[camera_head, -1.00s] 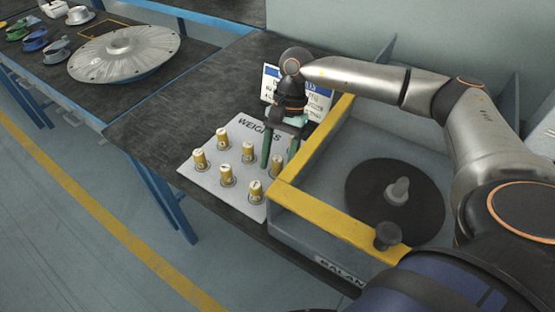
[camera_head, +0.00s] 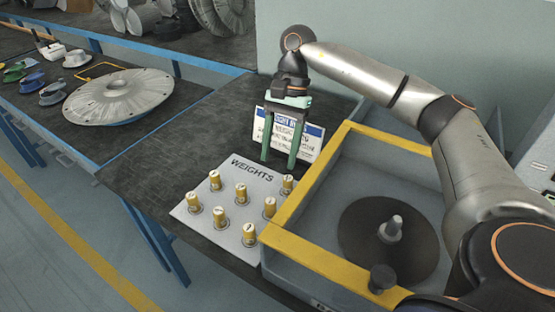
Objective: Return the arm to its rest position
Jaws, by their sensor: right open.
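My right arm (camera_head: 455,150) comes in from the right and reaches over the yellow-rimmed grey balancing box. My right gripper (camera_head: 279,156) has two green fingers pointing down, spread apart with nothing between them. It hangs above the back edge of the white weights board (camera_head: 199,221), in front of a small white and blue sign (camera_head: 310,141). Several brass-coloured weights stand upright on the board, such as a front one (camera_head: 249,234) and a back left one (camera_head: 215,180). My left gripper is not in view.
The balancing box (camera_head: 322,253) holds a dark disc (camera_head: 363,239) with a grey hub. On the bench to the left are a large silver finned disc (camera_head: 118,97) and several small coloured parts. The dark bench top (camera_head: 165,152) between is clear. A wall stands behind.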

